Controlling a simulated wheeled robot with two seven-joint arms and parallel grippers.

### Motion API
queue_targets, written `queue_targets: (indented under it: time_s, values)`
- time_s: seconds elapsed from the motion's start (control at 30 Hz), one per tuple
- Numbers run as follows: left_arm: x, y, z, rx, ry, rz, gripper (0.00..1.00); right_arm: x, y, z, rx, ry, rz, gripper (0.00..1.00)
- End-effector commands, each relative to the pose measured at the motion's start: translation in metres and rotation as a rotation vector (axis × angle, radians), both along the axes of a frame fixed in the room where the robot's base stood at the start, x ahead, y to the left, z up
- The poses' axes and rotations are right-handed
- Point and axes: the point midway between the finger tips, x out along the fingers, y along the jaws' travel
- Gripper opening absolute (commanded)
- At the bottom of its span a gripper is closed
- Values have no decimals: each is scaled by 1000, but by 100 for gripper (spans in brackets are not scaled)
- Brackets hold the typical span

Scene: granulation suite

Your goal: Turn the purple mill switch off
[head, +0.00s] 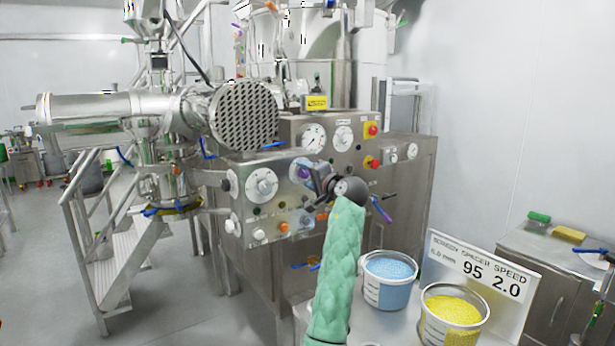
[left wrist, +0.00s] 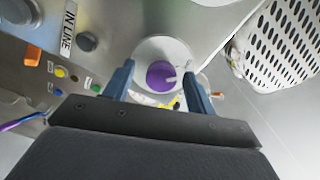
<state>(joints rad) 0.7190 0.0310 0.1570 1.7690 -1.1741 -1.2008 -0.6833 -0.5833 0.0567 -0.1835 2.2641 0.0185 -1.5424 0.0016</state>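The purple mill switch (left wrist: 160,74) is a round purple knob with a pale pointer on a white round dial, on the steel control panel. In the head view the purple switch (head: 303,171) is partly hidden by my left gripper (head: 316,178). In the left wrist view my left gripper (left wrist: 158,78) has its two blue fingers apart, one on each side of the knob, with gaps visible. Whether the fingertips reach the knob's depth is unclear. My right gripper is not in view.
The panel (head: 275,212) also has a white dial knob (head: 262,184), small coloured buttons, gauges and red stop buttons (head: 373,130). A perforated round cover (head: 244,115) sticks out at upper left. Buckets of blue (head: 389,271) and yellow granules (head: 453,309) and a sign (head: 482,282) stand lower right.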

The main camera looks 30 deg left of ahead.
Motion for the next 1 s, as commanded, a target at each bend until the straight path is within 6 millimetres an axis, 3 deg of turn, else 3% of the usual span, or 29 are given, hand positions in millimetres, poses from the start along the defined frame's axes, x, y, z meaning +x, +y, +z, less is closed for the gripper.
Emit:
queue_targets:
  time_s: [0.33,0.43,0.7,1.0]
  values:
    - [-3,-8,0,2,-2,-1,56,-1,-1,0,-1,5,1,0]
    - [-7,-18,-1,2,-2,-2,56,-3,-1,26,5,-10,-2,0]
    - [-20,-49,-1,1,-1,-1,56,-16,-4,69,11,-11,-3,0]
    - [-29,-71,0,0,0,0,56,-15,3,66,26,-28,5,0]
